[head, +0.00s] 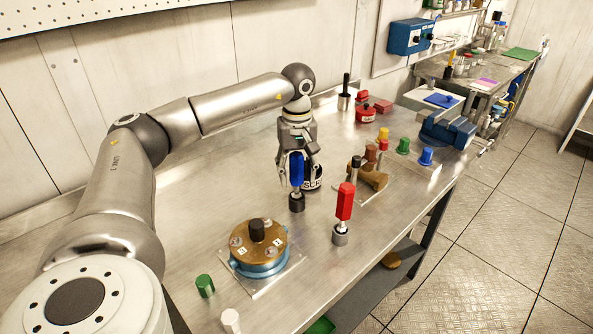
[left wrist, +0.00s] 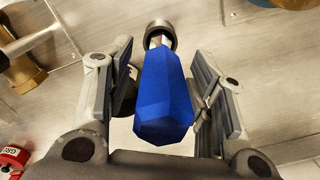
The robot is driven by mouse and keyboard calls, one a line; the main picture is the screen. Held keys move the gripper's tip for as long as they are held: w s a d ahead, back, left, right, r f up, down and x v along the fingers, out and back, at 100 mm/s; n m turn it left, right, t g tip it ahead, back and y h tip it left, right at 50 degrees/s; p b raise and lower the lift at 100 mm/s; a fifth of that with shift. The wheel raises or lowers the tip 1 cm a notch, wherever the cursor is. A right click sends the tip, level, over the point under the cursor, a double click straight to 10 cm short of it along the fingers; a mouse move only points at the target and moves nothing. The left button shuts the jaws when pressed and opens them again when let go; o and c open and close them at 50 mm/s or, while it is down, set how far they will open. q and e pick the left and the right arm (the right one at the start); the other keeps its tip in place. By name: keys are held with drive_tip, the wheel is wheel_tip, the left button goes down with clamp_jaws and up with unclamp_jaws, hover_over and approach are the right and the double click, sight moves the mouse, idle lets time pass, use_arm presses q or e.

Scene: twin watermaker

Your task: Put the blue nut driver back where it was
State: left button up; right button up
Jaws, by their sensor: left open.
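The blue nut driver (head: 297,168) stands upright with its lower end at a short dark round holder (head: 297,202) on the bench. My left gripper (head: 297,156) is above it, pointing down, with its fingers on either side of the blue handle. In the left wrist view the blue handle (left wrist: 163,98) lies between the open fingers, with a gap on the left side; the right finger is very close, and I cannot tell if it touches. The grey round holder (left wrist: 160,33) shows beyond the handle. My right gripper is not in view.
A red-handled driver (head: 344,201) stands in a similar holder to the front right. A brass and blue round housing (head: 259,249) sits at the front left. A black-banded object (head: 312,178) is close behind the blue driver. A brown fitting (head: 368,178) and coloured caps lie to the right.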

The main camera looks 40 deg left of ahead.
use_arm(q)
drive_tip(key=shift+r, duration=0.6)
wheel_tip(320, 180, up, 11)
drive_tip(key=shift+f+b, duration=0.2)
drive_tip(key=shift+b, duration=0.1)
drive_tip(key=shift+r, duration=0.25)
